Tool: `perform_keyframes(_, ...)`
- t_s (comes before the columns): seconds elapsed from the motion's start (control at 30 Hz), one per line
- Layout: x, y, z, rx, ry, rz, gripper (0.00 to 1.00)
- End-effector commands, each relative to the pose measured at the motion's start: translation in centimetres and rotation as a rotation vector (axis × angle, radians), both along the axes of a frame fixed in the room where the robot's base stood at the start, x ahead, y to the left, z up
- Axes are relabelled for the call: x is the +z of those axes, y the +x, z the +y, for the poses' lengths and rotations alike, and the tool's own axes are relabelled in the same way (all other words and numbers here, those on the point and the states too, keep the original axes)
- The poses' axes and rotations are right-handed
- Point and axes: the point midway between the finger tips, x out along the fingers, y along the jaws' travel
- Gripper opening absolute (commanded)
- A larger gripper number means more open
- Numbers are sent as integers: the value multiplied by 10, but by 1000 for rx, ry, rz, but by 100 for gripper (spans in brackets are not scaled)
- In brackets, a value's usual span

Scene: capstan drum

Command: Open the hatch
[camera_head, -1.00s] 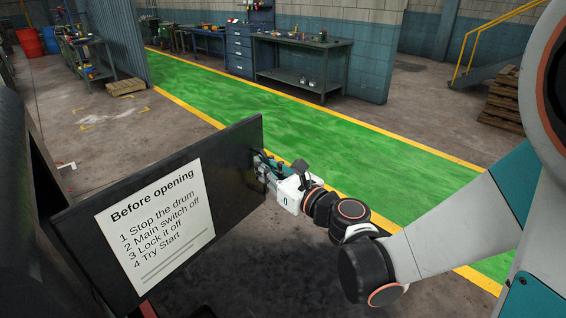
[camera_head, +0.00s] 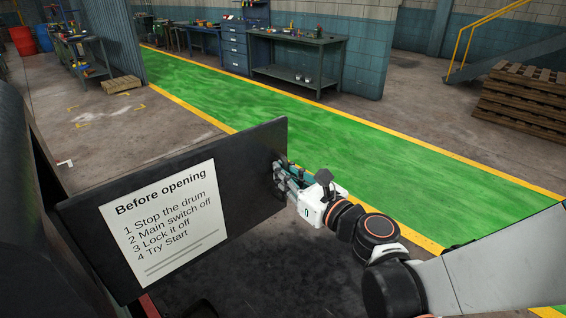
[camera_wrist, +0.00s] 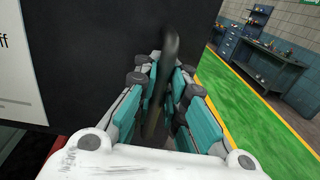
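The hatch (camera_head: 254,180) is a dark, flat panel standing swung out from the dark machine housing at the left, with a white "Before opening" sign (camera_head: 165,215) on its face. My gripper (camera_head: 281,178) is at the hatch's right edge. In the wrist view, a dark bar handle (camera_wrist: 167,75) stands up between the teal-padded fingers of my gripper (camera_wrist: 166,85). The fingers are closed in on both sides of it. The hatch face (camera_wrist: 90,60) fills the left of that view. The handle's lower part is partly hidden by the fingers.
A green walkway (camera_head: 350,135) with yellow edges runs behind the hatch and my arm. A workbench (camera_head: 300,60) and blue drawer cabinet (camera_head: 235,48) stand beyond it. Stacked pallets (camera_head: 525,100) stand at the right. Grey floor lies in front of the walkway.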

Motion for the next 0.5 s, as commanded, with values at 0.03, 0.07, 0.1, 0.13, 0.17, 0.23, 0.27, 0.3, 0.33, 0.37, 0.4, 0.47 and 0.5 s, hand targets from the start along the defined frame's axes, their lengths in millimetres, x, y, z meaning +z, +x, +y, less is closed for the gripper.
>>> perform_keyframes(0.03, 0, 0, 0, -1, 0, 0, 20)
perform_keyframes(0.07, 0, 0, 0, -1, 0, 0, 26)
perform_keyframes(0.1, 0, 0, 0, -1, 0, 0, 31)
perform_keyframes(0.13, 0, 0, 0, -1, 0, 0, 31)
perform_keyframes(0.17, 0, 0, 0, -1, 0, 0, 31)
perform_keyframes(0.23, 0, 0, 0, -1, 0, 0, 31)
perform_keyframes(0.27, 0, 0, 0, -1, 0, 0, 31)
perform_keyframes(0.3, 0, 0, 0, -1, 0, 0, 31)
perform_keyframes(0.33, 0, 0, 0, 0, 0, 0, 31)
perform_keyframes(0.37, 0, 0, 0, 0, 0, 0, 31)
perform_keyframes(0.4, 0, 0, 0, -1, 0, 0, 31)
perform_keyframes(0.47, 0, -1, -2, -1, 0, 0, 31)
perform_keyframes(0.5, 0, -3, -3, -2, 0, 0, 31)
